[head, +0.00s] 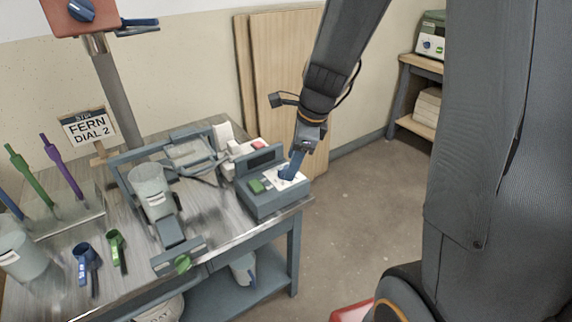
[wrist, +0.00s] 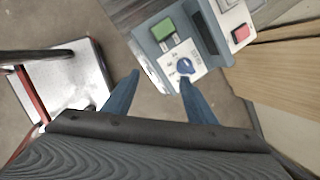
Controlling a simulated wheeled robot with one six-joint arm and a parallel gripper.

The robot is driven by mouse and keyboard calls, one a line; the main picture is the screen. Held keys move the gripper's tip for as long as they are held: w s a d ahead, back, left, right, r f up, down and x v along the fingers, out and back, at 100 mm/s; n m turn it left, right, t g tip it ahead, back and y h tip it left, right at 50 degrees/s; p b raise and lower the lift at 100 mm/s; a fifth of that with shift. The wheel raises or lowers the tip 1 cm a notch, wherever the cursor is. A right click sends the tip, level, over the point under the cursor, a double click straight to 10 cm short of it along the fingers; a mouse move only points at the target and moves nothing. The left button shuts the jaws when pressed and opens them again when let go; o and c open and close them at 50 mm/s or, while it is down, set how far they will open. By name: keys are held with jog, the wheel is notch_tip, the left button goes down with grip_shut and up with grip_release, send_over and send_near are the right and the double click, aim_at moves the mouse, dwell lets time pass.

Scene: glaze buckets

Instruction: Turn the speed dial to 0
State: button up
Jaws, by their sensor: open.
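The speed dial is a blue knob (wrist: 185,67) on a white marked plate (wrist: 172,60), on a grey-blue control box (head: 272,205) at the right end of the bench. A green button (wrist: 163,30) sits beside the plate. My gripper (wrist: 160,76) is open, its blue fingers apart. In the wrist view the right fingertip overlaps the knob's lower edge, and the left fingertip is off to the side of the box. I cannot tell whether the finger touches the knob. In the head view my gripper (head: 293,165) is over the plate and partly hides the dial. The knob's exact setting is too small to read.
A white unit with a red button (head: 258,146) stands behind the box. A clear container (head: 150,185) sits in a frame left of it. A sign (head: 88,128) reads "FERN DIAL 2". An orange box (head: 103,18) with another blue knob is upper left.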

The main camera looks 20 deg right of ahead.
aim_at(284, 167)
jog(key=w+f+m, duration=0.2)
jog(key=w+f+m+b, duration=0.1)
jog(key=w+f+m, duration=0.2)
jog(key=w+f+m+t+b, duration=0.1)
jog(key=w+f+m, duration=0.1)
jog(key=w+m, duration=0.1)
jog(key=shift+w+d+f, duration=0.1)
jog(key=shift+d+f, duration=0.15)
jog(key=shift+f, duration=0.1)
jog(key=shift+c, duration=0.3)
jog(key=c, duration=1)
